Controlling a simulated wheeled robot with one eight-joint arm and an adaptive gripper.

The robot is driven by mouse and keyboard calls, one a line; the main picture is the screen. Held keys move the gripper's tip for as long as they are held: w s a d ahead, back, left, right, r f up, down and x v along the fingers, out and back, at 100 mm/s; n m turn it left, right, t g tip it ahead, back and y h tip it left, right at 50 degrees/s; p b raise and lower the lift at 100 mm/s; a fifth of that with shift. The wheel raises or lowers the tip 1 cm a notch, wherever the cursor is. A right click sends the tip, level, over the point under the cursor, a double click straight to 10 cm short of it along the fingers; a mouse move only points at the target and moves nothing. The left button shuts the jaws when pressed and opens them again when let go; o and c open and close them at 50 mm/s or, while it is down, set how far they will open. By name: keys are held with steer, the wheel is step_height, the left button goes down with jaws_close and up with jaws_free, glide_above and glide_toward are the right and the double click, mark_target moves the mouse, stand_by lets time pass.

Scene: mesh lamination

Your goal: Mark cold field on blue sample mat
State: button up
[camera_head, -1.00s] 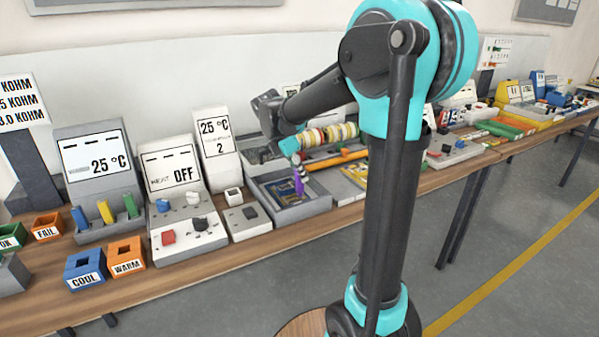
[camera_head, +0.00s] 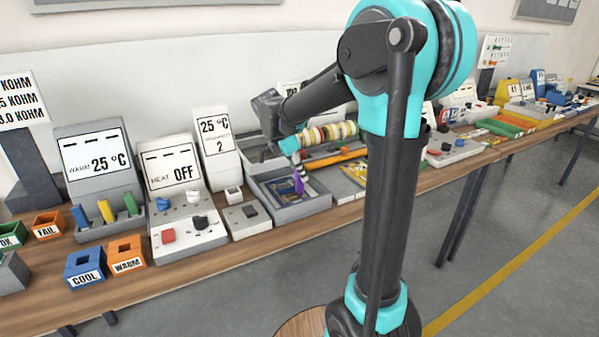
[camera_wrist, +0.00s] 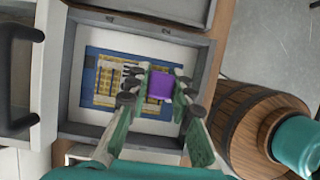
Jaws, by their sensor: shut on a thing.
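The blue sample mat (camera_wrist: 90,80) lies inside a grey tray (camera_wrist: 68,112), with a yellowish grid pattern on it. It also shows as a dark blue patch in the head view (camera_head: 276,196). My gripper (camera_wrist: 160,92) is over the mat, its fingers shut on a purple block-like tool (camera_wrist: 161,84). In the head view the purple tool (camera_head: 299,185) hangs below the fingers, over the tray. The fingers hide part of the mat, and I cannot tell whether the tool touches it.
To the left stand a grey unit with a dark button (camera_head: 250,211), a heater panel reading OFF (camera_head: 172,177) and a panel reading 25 °C (camera_head: 96,163). COOL (camera_head: 86,268) and WARM (camera_head: 126,255) boxes stand at the front edge. Striped rolls (camera_head: 328,134) lie behind the tray.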

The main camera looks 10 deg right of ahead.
steer(key=shift+r, duration=0.1)
steer(key=shift+r, duration=3.4)
